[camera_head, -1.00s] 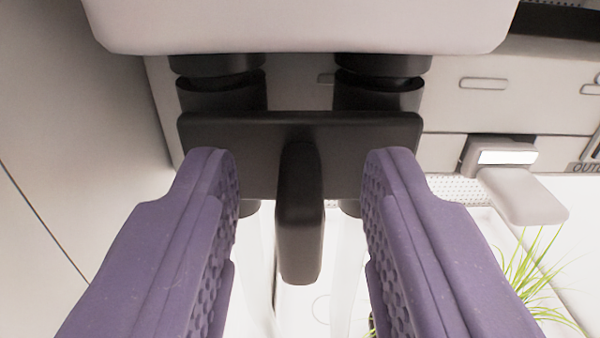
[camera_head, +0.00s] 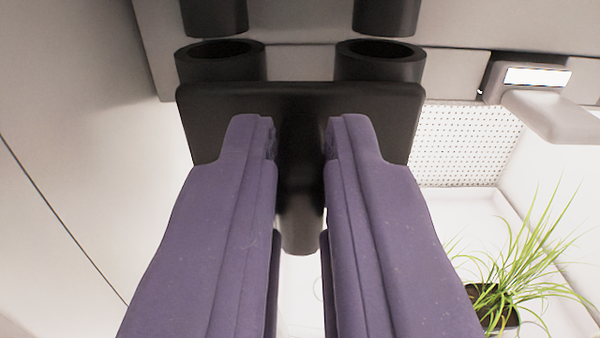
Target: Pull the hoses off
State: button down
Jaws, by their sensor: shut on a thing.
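A black double hose connector (camera_head: 390,110) is in the upper middle of the view. It has a flat plate, two open round sockets on top and a handle (camera_head: 300,225) hanging from its middle. My gripper (camera_head: 301,140), with two purple fingers, is shut on that handle, one finger on each side. Two black ports (camera_head: 387,16) point down above the sockets. A clear gap shows between the ports and the sockets, so the connector is apart from them. The hoses below the connector are mostly hidden behind my fingers.
A grey latch handle (camera_head: 555,112) sticks out at the upper right. A potted plant with long green leaves (camera_head: 525,265) stands in the white chamber at the lower right. A plain pale wall (camera_head: 70,150) fills the left side.

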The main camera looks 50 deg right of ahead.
jog(key=shift+f, duration=0.25)
jog(key=c, duration=1.1)
grip_release()
jog(key=shift+r, duration=0.1)
jog(key=p+v, duration=0.1)
jog(key=v, duration=0.7)
jog(key=shift+d+p, duration=0.1)
jog(key=shift+p, duration=0.25)
